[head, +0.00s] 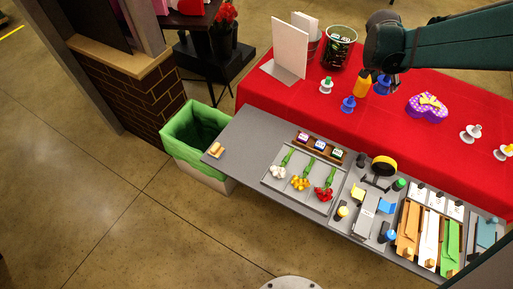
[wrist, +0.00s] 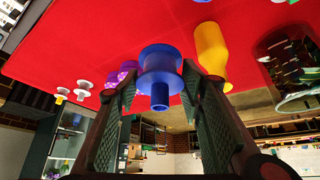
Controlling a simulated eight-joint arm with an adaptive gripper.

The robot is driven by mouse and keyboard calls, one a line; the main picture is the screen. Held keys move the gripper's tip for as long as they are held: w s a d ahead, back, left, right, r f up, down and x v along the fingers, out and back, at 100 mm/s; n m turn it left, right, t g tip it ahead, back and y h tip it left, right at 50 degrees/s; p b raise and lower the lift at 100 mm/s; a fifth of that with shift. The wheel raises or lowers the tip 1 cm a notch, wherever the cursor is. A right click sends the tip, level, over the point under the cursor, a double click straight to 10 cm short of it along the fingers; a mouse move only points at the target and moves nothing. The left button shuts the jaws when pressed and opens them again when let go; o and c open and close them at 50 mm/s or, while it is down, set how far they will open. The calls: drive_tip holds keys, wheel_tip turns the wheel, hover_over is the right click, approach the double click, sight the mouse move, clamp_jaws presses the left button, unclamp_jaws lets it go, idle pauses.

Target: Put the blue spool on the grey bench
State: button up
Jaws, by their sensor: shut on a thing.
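A blue spool (head: 382,87) is held by my gripper (head: 379,76) over the red-covered table. In the wrist view the blue spool (wrist: 160,62) sits between the two fingers (wrist: 158,100), which are shut on it. A second blue spool (head: 348,104) stands on the red cloth to the left. My arm hides part of the red table at the upper right.
A yellow bottle (head: 362,83) stands right beside my gripper. A green-lined bin (head: 178,128) stands left.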

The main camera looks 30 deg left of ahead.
drive_tip(key=s+a+n+g+y+b, duration=0.1)
drive_tip(key=s+a+n+y, duration=0.2)
drive_tip(key=s+a+n, duration=0.65)
drive_tip(key=s+a+n+g+y+b, duration=0.1)
drive_tip(key=s+a+n+y+b, duration=0.2)
drive_tip(key=s+a, duration=0.7)
drive_tip(key=s+a+n+g+y, duration=0.1)
drive_tip(key=s+a+n+y, duration=0.5)
drive_tip(key=a, duration=0.8)
wheel_tip(320, 180, down, 13)
drive_tip(key=w+n+h, duration=0.1)
drive_tip(key=h, duration=0.1)
drive_tip(key=shift+d+h, duration=0.25)
drive_tip(key=shift+h, duration=0.05)
drive_tip(key=shift+w, duration=0.1)
drive_tip(key=shift+f+b, duration=0.65)
drive_tip(key=shift+f, duration=2.2)
drive_tip(key=shift+f+b, duration=0.35)
drive_tip(key=shift+f, duration=1.75)
drive_tip(key=shift+f, duration=0.15)
